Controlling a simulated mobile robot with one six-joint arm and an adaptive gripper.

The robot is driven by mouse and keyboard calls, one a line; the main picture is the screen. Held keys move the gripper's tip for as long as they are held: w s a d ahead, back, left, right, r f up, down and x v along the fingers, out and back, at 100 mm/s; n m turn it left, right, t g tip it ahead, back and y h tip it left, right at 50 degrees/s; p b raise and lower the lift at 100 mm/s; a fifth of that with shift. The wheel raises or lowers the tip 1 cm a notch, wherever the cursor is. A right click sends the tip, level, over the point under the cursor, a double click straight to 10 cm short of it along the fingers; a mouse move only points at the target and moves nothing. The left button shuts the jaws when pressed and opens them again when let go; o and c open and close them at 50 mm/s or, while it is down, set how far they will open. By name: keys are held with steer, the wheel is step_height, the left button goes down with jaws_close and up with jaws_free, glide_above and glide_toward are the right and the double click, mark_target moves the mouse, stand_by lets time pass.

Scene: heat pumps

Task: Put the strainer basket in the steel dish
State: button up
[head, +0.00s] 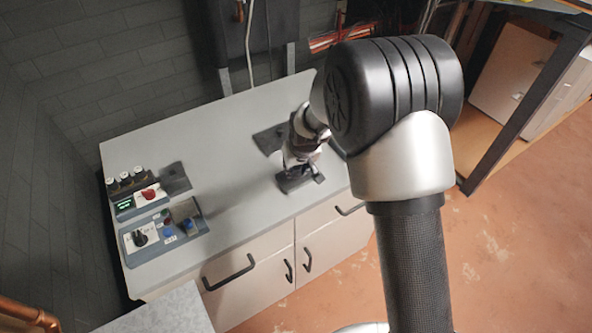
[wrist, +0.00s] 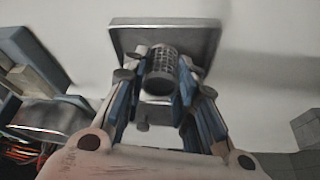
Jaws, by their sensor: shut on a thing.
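The strainer basket (wrist: 161,74) is a small grey mesh cylinder, seen in the wrist view between the fingertips of my gripper (wrist: 164,80). My gripper is shut on it. The steel dish (wrist: 129,42) is a shallow square tray with a raised rim, just beyond the basket in the wrist view. The basket overlaps the dish's near side in the picture; I cannot tell whether they touch. In the head view my gripper (head: 301,158) is low over the bench, and the basket is too small and hidden to make out.
The grey bench top (head: 230,135) is clear between my gripper and the control boxes (head: 165,229) at left. A dark flat item (head: 268,138) lies just behind my gripper. Black-handled cabinet doors (head: 250,266) are below. A dark brick wall (head: 130,60) stands behind.

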steer(key=shift+f, duration=0.4)
steer(key=shift+f, duration=0.2)
steer(key=o, duration=1)
steer(key=shift+r, duration=0.15)
